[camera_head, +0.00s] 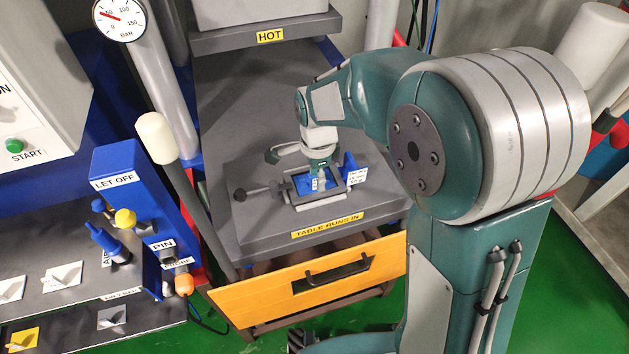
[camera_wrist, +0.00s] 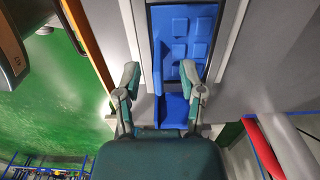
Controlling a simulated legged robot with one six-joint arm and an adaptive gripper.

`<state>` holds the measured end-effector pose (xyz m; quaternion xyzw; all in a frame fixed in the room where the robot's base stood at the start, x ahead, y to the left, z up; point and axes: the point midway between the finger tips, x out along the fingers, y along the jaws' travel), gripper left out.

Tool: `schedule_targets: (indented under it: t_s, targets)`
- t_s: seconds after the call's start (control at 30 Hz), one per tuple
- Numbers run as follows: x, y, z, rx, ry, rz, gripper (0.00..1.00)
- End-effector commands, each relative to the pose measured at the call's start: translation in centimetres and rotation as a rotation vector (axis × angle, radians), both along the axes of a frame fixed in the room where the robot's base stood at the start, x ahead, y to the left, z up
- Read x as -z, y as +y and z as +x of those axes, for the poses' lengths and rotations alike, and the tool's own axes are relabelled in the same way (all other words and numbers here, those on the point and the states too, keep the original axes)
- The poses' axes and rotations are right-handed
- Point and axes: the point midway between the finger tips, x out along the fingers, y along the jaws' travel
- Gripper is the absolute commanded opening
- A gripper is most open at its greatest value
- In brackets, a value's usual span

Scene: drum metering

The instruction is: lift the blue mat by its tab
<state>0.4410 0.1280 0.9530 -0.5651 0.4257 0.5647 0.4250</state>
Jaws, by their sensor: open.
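The blue mat (camera_wrist: 206,30) shows raised square pads in the wrist view and lies inside a grey frame. A flat blue piece (camera_wrist: 174,110), which looks like its tab, extends from the mat's near end toward my gripper. My gripper (camera_wrist: 159,76) is open and empty, with one finger left of the mat and the other overlapping its right part in the picture. Whether the fingers touch anything cannot be told. In the head view, my gripper (camera_head: 319,168) points down over the frame and hides much of the mat (camera_head: 305,186).
The grey frame (camera_head: 318,202) sits on a sliding table (camera_head: 262,228) marked "TABLE RUNS IN". A blue upright piece (camera_head: 350,164) stands at its right and a dark-knobbed rod (camera_head: 257,192) at its left. A hot block (camera_head: 262,22) overhangs behind. An orange panel (camera_head: 335,272) with a handle is in front.

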Motion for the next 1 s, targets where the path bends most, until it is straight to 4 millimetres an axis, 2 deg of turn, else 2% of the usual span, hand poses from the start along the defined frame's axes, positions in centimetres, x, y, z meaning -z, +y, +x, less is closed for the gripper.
schedule_targets:
  t_s: [0.1, 0.17, 0.2, 0.23, 0.73, 0.87, 0.97, 1.0]
  targets:
    - [0.0, 0.0, 0.0, 0.0, 0.0, 0.0, 0.51]
    - [0.0, 0.0, 0.0, 0.0, 0.0, 0.0, 0.25]
    - [0.0, 0.0, 0.0, 0.0, 0.0, 0.0, 0.07]
    - [0.0, 0.0, 0.0, 0.0, 0.0, 0.0, 0.0]
    - [-0.4, 0.0, 0.0, 0.0, 0.001, 0.0, 0.0]
    - [-1.6, 0.1, 0.1, 0.0, -0.002, 0.001, 0.0]
    - [-3.3, 0.1, 0.1, 0.0, -0.003, 0.001, 0.0]
    - [-4.0, 0.4, -0.5, -0.003, -0.004, 0.001, 0.0]
